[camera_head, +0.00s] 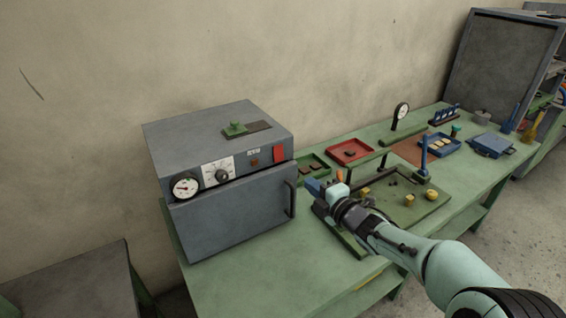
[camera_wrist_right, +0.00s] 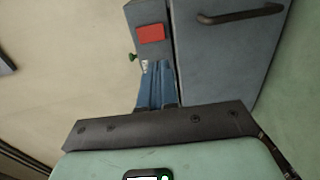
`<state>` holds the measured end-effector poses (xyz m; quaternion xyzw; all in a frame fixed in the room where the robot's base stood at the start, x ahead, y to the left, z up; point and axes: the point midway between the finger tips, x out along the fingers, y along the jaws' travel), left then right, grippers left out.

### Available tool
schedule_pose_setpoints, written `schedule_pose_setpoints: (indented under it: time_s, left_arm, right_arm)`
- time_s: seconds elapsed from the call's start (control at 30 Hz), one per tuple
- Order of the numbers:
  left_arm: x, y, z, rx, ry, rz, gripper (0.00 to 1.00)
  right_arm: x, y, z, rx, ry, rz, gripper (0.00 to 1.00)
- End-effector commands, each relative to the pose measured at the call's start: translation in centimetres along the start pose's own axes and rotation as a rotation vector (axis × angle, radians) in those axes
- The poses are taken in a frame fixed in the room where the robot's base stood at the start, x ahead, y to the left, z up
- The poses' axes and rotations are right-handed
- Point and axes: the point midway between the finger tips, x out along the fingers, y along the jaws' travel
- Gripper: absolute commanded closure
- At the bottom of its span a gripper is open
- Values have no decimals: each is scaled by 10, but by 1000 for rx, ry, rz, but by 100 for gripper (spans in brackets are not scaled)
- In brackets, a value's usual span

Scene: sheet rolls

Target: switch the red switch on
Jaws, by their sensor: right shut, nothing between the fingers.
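The red switch (camera_head: 279,153) is a flat red rectangle at the right end of the front panel on a grey oven-like box (camera_head: 225,215). In the right wrist view the red switch (camera_wrist_right: 150,33) shows beyond the fingertips, near the top. I cannot tell from its face whether it is on or off. My right gripper (camera_head: 311,185) has blue fingers and is in front of and to the right of the box, below the switch and apart from it. In the right wrist view the gripper's fingers (camera_wrist_right: 157,68) are together and empty. My left gripper is not in view.
The box has a dark door handle (camera_head: 291,199), a dial gauge (camera_head: 186,187) and a black knob (camera_head: 221,176). A red tray (camera_head: 350,141), a green tray (camera_head: 323,169) and a fixture board (camera_head: 432,200) occupy the green table.

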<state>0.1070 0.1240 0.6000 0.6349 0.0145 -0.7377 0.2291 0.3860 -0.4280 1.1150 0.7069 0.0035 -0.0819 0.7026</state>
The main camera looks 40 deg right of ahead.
Motion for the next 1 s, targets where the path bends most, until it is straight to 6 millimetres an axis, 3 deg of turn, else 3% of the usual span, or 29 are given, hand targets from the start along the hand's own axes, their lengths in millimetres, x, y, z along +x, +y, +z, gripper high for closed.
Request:
schedule_pose_setpoints:
  time_s: [0.27, 0.7, 1.0]
  left_arm:
    - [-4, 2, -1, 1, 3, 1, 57]
    - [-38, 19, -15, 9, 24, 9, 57]
    - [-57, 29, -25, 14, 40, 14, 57]
  right_arm:
    - [15, 0, 0, 0, 2, -2, 100]
    - [106, 3, -1, 3, 2, 1, 100]
    - [138, 2, -1, 1, 1, 1, 100]
